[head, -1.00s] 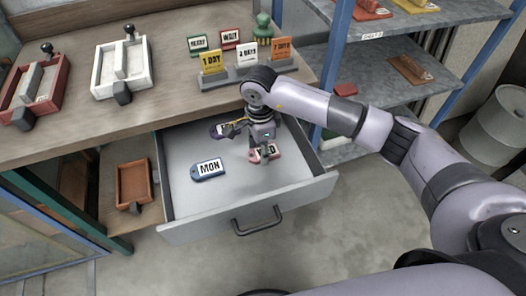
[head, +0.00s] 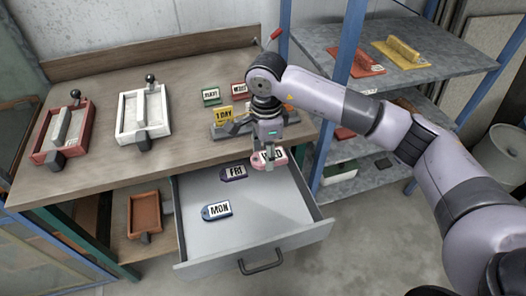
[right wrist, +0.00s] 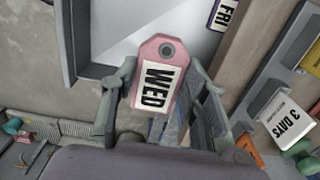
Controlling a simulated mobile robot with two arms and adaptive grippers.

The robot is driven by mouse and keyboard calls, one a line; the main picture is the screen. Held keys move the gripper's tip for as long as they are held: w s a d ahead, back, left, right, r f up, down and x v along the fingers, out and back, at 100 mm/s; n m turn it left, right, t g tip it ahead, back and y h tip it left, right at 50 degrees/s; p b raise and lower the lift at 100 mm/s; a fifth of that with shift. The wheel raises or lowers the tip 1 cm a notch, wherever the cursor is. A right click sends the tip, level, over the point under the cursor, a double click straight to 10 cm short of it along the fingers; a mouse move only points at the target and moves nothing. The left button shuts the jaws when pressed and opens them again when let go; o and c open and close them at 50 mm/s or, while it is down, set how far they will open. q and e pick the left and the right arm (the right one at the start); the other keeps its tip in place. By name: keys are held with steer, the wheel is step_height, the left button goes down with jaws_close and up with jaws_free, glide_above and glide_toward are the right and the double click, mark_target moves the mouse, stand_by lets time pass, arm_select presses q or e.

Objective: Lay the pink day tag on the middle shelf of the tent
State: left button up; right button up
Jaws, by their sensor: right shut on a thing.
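The pink day tag (head: 274,156) reads WED. My right gripper (head: 268,152) is shut on it and holds it up over the rear right of the open drawer, by the workbench's front edge. In the right wrist view the pink tag (right wrist: 161,72) sits between the two fingers, its holed end pointing up in the picture and its lettering in sight. I cannot make out a tent or its middle shelf in these views. My left gripper is not in view.
The open grey drawer (head: 262,218) holds a purple FRI tag (head: 235,172) and a blue MON tag (head: 217,210). The workbench (head: 95,178) carries a red tray (head: 48,150), a white tray (head: 125,125) and small signs. A grey shelf rack (head: 330,38) with blue posts stands at right.

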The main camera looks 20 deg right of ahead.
steer(key=shift+r, duration=0.5)
steer(key=shift+s+d+n, duration=0.15)
steer(key=shift+s+n, duration=0.1)
steer(key=shift+n, duration=0.15)
steer(key=s+d+r+n, duration=0.1)
steer(key=s+d+n, duration=0.1)
steer(key=s+n, duration=0.4)
steer(key=s+d+r+n, duration=0.1)
steer(key=s+d+n, duration=0.1)
steer(key=s+n, duration=0.5)
steer(key=n, duration=0.3)
steer(key=shift+s+d+n, duration=0.3)
steer(key=shift+d+n, duration=0.1)
